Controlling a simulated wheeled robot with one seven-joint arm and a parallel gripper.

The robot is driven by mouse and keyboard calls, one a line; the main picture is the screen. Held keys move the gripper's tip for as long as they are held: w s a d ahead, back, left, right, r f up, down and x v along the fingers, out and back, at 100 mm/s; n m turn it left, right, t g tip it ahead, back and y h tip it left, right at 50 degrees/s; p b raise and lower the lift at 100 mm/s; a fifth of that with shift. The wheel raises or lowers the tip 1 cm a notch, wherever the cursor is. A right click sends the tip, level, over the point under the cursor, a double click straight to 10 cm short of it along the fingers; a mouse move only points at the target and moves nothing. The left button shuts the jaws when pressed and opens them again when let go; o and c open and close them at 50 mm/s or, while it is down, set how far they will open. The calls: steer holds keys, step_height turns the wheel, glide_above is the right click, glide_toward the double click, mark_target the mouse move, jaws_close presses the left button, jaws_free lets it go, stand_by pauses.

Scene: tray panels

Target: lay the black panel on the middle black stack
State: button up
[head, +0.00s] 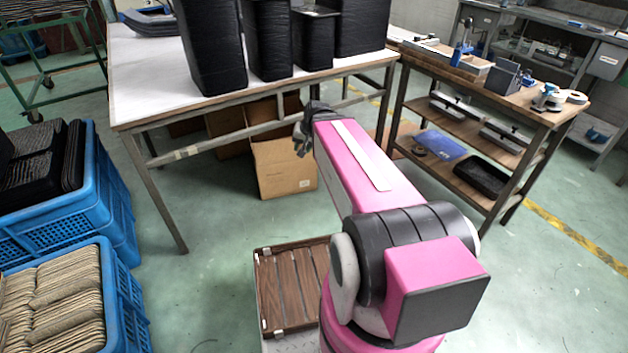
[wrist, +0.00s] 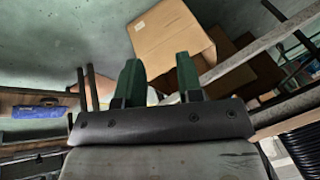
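Several tall black stacks stand on the white-topped table: one at the left (head: 210,45), one beside it (head: 268,38), a shorter one (head: 313,40) with a thin, shiny-edged piece on top, and one at the back right (head: 362,25). Which one is the middle stack is not clear. Black panels (head: 35,160) lie in the upper blue crate at the left; I cannot single out one black panel. My gripper (head: 303,135) is below the table's front edge, its fingers hardly visible there. In the wrist view its two green fingers (wrist: 158,65) stand apart with nothing held between them.
The white table (head: 145,85) has a metal frame. Cardboard boxes (head: 283,168) stand under it. A lower blue crate (head: 125,300) holds brown ribbed pieces. A wooden workbench (head: 520,100) with tools stands right. Green floor is open between crates and table.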

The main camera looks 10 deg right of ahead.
steer(key=s+d+f+n+g+h, duration=0.2)
steer(key=s+f+g, duration=0.1)
steer(key=s+f, duration=0.5)
steer(key=shift+s+f+n+g+h, duration=0.2)
steer(key=shift+s+n+g+h, duration=0.15)
steer(key=shift+s, duration=0.45)
steer(key=shift+o, duration=0.5)
steer(key=shift+a, duration=0.1)
